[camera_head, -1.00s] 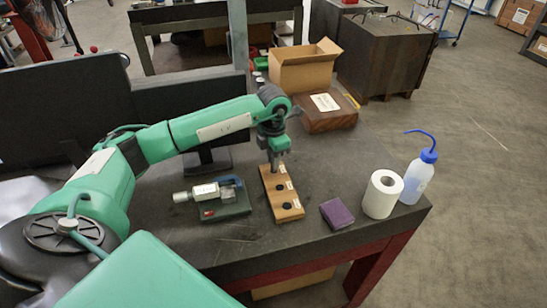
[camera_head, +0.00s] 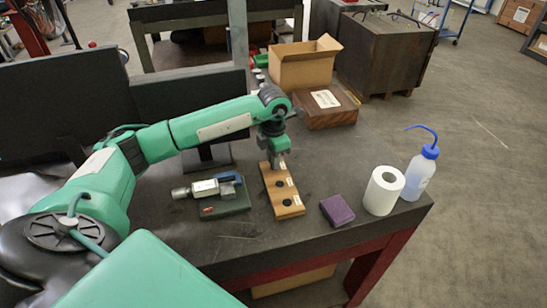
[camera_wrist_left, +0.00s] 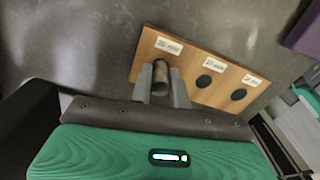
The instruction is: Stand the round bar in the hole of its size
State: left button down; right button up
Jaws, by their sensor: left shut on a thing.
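The wooden block (camera_head: 289,210) lies on the dark table, with labels beside its holes. Two dark holes show empty, the middle hole (camera_head: 282,184) and the near hole (camera_head: 287,202). My left gripper (camera_head: 277,163) is low over the far end of the block. In the left wrist view, its fingers (camera_wrist_left: 162,88) are shut on the round bar (camera_wrist_left: 161,72), a short grey-brown cylinder. The bar is at the end hole's place beside the leftmost label and covers that hole. How deep it sits in the hole, if at all, I cannot tell. My right gripper is not in view.
A micrometer (camera_head: 205,188) on a dark green base stands left of the block. A purple box (camera_head: 337,211), a white paper roll (camera_head: 383,191) and a wash bottle (camera_head: 420,172) stand to the right. A brown box (camera_head: 326,110) is behind.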

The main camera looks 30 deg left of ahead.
pick_arm(q)
jog(key=shift+f, duration=0.4)
dwell(0.3)
jog(key=c, duration=1.3)
grip_release()
jog(key=shift+o, duration=0.2)
jog(key=shift+r+b, duration=0.5)
jog(key=shift+r, duration=0.1)
notch_tip(320, 180, up, 13)
jog(key=b, duration=0.3)
jog(key=shift+f, duration=0.15)
